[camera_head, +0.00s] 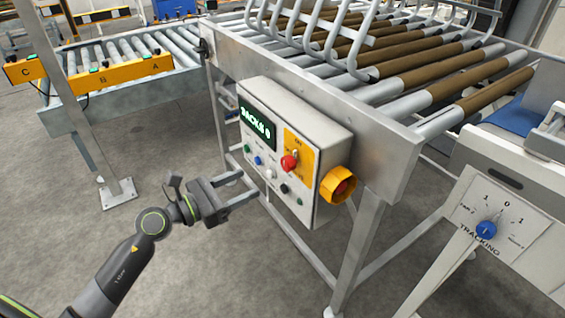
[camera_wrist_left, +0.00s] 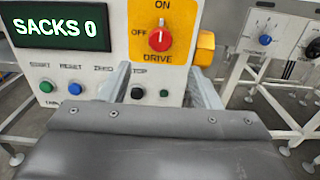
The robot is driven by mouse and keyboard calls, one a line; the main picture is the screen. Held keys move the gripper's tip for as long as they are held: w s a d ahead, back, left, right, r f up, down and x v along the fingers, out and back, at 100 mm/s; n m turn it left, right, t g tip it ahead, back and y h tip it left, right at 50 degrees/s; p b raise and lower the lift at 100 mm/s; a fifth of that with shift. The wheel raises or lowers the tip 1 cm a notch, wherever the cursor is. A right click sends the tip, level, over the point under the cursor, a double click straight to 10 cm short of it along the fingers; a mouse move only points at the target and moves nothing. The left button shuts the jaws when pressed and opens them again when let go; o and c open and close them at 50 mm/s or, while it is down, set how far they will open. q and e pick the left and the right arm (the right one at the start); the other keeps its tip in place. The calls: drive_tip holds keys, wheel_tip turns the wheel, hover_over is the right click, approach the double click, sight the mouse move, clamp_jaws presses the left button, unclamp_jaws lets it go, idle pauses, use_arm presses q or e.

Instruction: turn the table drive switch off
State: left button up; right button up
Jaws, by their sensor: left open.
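The drive switch is a red knob (camera_head: 289,162) on a yellow plate on the front of the white control box (camera_head: 318,140). In the left wrist view the red knob (camera_wrist_left: 160,40) sits under ON and right of OFF, above the word DRIVE. Its white mark appears to point up at ON. My left gripper (camera_head: 250,187) is open and empty, in front of the lower left of the box. In the left wrist view its fingers (camera_wrist_left: 160,88) reach towards the panel below the knob, apart from it. My right gripper is not in view.
A display (camera_head: 257,122) reads SACKS 0, with several small buttons below it. A yellow-housed red button (camera_head: 340,186) sticks out right of the switch. A blue TRACKING knob (camera_head: 487,230) is on another cabinet. The roller table (camera_head: 300,85) and its legs surround the box.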

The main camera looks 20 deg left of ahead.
sight(284, 166)
use_arm(q)
drive_tip(key=p+x, duration=0.1)
drive_tip(key=x, duration=0.9)
drive_tip(key=shift+w+d, duration=0.5)
drive_tip(key=shift+w, duration=0.1)
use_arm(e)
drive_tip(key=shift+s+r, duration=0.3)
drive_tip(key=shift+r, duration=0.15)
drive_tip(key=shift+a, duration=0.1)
